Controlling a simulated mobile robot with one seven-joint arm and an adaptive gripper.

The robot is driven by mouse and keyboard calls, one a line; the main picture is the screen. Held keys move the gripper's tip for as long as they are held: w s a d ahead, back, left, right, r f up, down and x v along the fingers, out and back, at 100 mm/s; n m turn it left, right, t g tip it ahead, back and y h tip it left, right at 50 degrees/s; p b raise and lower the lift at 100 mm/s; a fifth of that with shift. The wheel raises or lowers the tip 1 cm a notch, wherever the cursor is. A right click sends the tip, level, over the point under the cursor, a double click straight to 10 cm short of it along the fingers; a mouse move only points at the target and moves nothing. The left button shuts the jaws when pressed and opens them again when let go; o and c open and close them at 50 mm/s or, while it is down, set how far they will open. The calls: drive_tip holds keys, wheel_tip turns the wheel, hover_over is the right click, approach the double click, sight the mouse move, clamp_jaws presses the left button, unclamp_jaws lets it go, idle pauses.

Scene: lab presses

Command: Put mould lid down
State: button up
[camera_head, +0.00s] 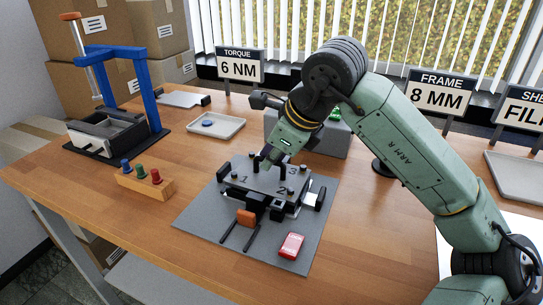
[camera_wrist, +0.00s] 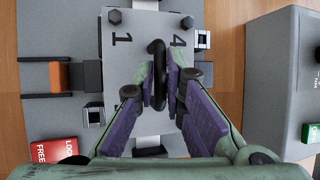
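The mould lid (camera_head: 262,181) is a grey plate with numbers and dark bolts at its corners. It lies level over the dark mould base (camera_head: 283,211) on the grey mat (camera_head: 200,222). I cannot tell whether lid and base touch. In the wrist view, the lid (camera_wrist: 140,24) shows the numbers 1 and 4 and a black looped handle (camera_wrist: 157,48) in its middle. My gripper (camera_head: 268,160) points down at this handle. In the wrist view, my gripper's fingers (camera_wrist: 161,82) are closed in on both sides of the handle. The lid hides much of the base.
An orange-ended clamp (camera_head: 246,217) and a red block (camera_head: 291,245) are at the mat's front. A peg block (camera_head: 146,185) and blue-framed press (camera_head: 120,95) stand left. A tray (camera_head: 216,125) lies behind; a grey box (camera_head: 330,138) stands close behind my gripper.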

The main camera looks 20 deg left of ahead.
drive_tip(key=o, duration=0.4)
drive_tip(key=shift+r, duration=0.15)
drive_tip(key=shift+r+p, duration=0.25)
drive_tip(key=shift+p, duration=0.15)
drive_tip(key=b+v, duration=0.1)
drive_tip(key=v, duration=1.1)
drive_tip(key=shift+r, duration=0.25)
